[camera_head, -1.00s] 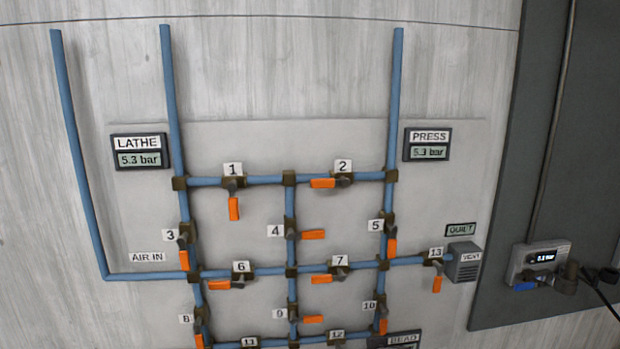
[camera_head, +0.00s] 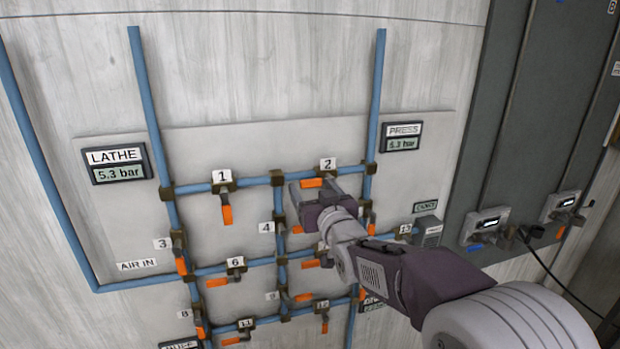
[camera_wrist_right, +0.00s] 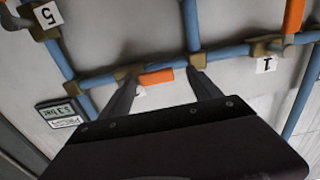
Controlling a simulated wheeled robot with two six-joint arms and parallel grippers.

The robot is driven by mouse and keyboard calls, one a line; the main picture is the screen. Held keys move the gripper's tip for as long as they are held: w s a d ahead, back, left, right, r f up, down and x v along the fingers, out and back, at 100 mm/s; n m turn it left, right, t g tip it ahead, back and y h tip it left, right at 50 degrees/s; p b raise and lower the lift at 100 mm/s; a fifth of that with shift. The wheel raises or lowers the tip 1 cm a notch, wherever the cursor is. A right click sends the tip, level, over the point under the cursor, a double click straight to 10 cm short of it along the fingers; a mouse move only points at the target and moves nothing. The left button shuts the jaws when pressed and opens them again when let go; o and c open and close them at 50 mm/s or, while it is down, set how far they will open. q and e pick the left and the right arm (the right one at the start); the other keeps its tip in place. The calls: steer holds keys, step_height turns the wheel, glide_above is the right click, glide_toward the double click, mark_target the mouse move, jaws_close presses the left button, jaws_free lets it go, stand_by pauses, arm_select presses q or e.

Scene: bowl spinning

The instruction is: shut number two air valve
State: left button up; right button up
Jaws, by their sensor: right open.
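The number two valve has an orange handle (camera_head: 312,183) under its "2" label (camera_head: 328,164), on the upper horizontal blue pipe. The handle lies sideways along the pipe. My right gripper (camera_head: 308,193) reaches in from the lower right and covers part of this valve. In the right wrist view, which is turned over, the two fingers of my right gripper (camera_wrist_right: 160,92) stand apart. The orange handle (camera_wrist_right: 156,77) shows between the fingertips; I cannot tell if they touch it. My left gripper is not in view.
Valve 1 (camera_head: 225,213) has its handle hanging down on the left. The PRESS display (camera_head: 402,137) reads 5.3 bar, as does the LATHE display (camera_head: 117,164). My right arm hides valve 7 in part.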

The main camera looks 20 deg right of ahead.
steer(key=shift+w+d+r, duration=0.1)
steer(key=shift+w, duration=0.6)
steer(key=shift+w+d+p, duration=0.3)
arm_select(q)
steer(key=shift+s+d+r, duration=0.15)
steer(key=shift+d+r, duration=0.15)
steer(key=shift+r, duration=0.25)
